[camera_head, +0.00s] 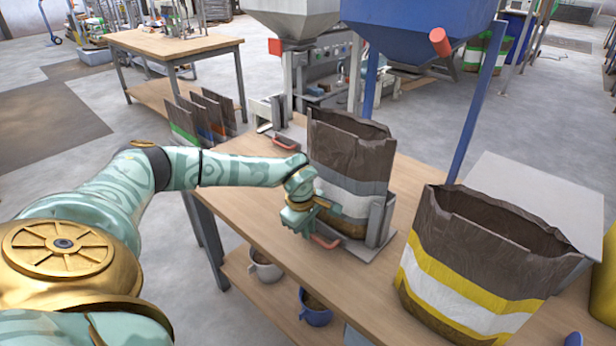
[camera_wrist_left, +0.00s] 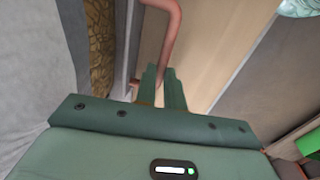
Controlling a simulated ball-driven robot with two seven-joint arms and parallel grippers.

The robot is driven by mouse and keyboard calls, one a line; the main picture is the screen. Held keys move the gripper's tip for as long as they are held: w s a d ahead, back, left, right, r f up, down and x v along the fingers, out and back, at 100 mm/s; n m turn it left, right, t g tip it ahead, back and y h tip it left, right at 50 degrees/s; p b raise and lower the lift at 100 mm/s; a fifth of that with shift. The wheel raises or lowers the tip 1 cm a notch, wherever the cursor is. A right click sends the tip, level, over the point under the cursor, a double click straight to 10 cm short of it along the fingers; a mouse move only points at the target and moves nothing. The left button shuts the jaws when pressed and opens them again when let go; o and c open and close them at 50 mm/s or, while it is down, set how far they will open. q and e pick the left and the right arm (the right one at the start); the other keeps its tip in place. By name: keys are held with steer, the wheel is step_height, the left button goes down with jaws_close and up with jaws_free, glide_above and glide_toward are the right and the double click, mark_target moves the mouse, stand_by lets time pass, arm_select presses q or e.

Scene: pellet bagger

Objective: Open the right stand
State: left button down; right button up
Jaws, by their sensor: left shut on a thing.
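The right stand (camera_head: 375,226) is a grey metal frame on the bench. A brown, grey and white bag (camera_head: 350,150) stands upright in it with its top open. A red handle (camera_head: 326,243) sticks out at the stand's front; it also shows in the left wrist view (camera_wrist_left: 172,30). My left gripper (camera_head: 309,232) is at this handle, low in front of the bag. In the left wrist view its green fingers (camera_wrist_left: 164,88) are shut on the handle. The bag's lower front is partly hidden by my gripper. My right gripper is in neither view.
Another stand (camera_head: 268,115) with a red handle (camera_head: 285,143) is farther back on the bench. A large yellow-banded bag (camera_head: 470,262) is at the right. Blue (camera_head: 415,28) and grey (camera_head: 290,15) hoppers hang behind. Two pots (camera_head: 265,267) are on the lower shelf.

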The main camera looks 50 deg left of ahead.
arm_select(q)
steer(key=c, duration=1.5)
jaws_free()
